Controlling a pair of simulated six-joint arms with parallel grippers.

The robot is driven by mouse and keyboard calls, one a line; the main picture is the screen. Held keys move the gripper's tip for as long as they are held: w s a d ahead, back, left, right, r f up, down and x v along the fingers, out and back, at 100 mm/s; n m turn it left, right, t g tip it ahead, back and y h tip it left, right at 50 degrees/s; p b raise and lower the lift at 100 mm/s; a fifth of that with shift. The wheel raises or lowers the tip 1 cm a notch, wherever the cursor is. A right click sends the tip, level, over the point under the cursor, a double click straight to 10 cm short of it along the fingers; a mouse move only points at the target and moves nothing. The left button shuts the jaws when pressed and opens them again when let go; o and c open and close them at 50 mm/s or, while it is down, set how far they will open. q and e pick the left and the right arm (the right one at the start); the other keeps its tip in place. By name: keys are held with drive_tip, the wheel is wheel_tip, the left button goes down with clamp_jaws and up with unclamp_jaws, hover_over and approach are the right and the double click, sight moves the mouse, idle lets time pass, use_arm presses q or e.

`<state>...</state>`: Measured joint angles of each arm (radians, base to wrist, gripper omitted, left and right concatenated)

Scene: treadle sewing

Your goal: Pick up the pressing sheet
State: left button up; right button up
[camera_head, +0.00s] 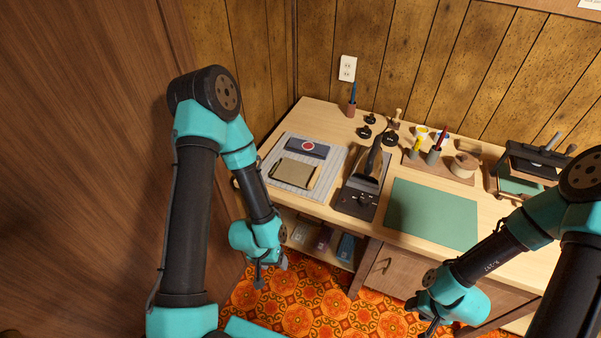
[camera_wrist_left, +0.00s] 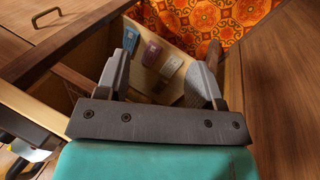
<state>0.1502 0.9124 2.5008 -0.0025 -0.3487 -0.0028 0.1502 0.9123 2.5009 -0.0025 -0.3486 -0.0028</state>
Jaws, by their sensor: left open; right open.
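A tan, folded-looking flat piece (camera_head: 297,173), which looks like the pressing sheet, lies on a grey striped board (camera_head: 332,163) at the left of the table. A dark strip with a red and white disc lies just behind it on the board. My left gripper (camera_head: 268,276) is open and empty, low in front of the table's left end and below the tabletop. In the left wrist view my left gripper (camera_wrist_left: 163,82) has its fingers apart, facing a lower shelf. My right gripper (camera_head: 428,322) is open in front of the drawer; its fingertips are partly cut off.
A black iron-like tool (camera_head: 371,166) on a dark base stands right of the board. A green mat (camera_head: 432,213) lies bare at the front middle. Pots, a spool and small tools stand behind. Several packets lie on the lower shelf (camera_wrist_left: 188,99). A dark machine (camera_head: 535,160) stands right.

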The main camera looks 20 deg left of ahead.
idle(0.4)
use_arm(q)
drive_tip(key=shift+c, duration=1.3)
drive_tip(key=shift+w, duration=0.15)
